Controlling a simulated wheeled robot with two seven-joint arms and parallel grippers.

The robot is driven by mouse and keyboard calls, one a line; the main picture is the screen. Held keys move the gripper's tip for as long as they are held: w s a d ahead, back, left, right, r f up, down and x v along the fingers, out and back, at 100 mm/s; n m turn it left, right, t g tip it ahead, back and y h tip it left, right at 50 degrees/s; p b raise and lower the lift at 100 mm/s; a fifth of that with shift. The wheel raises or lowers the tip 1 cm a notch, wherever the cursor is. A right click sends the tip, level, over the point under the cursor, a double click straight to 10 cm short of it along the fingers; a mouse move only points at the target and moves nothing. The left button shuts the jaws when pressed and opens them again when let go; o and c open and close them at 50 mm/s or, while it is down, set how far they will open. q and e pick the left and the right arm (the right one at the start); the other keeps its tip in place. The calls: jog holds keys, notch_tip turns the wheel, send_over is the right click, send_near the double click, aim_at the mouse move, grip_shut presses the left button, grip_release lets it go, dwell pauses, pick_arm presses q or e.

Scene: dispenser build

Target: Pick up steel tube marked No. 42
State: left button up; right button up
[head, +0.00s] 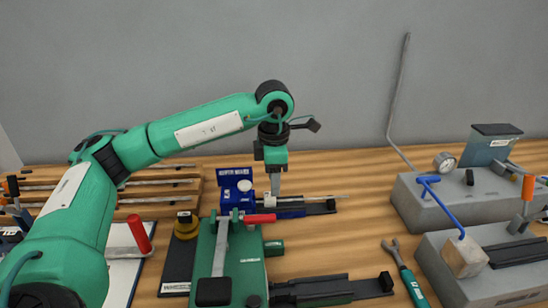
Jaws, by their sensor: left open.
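My left gripper (274,183) points down over the middle of the bench, just behind a green fixture. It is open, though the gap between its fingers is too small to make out. Its tips are close to a pale block beside a blue device (237,190); I cannot tell if they touch. A thin steel tube (338,197) sticks out to the right over a black rail there. Other thin grey tubes (160,182) lie on a wooden rack (185,200) at the left, partly hidden by my arm. No number 42 is legible on any of them. My right gripper is not in view.
A green fixture (230,262) with a red-handled lever stands in front of the gripper. A black rail (330,288) and a green-handled wrench (408,280) lie to its right. Grey blocks (470,203) with a gauge stand at right. Bare bench shows around (355,235).

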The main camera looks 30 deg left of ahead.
aim_at(273, 199)
pick_arm(q)
notch_tip(273, 199, down, 3)
jog(key=shift+f, duration=0.5)
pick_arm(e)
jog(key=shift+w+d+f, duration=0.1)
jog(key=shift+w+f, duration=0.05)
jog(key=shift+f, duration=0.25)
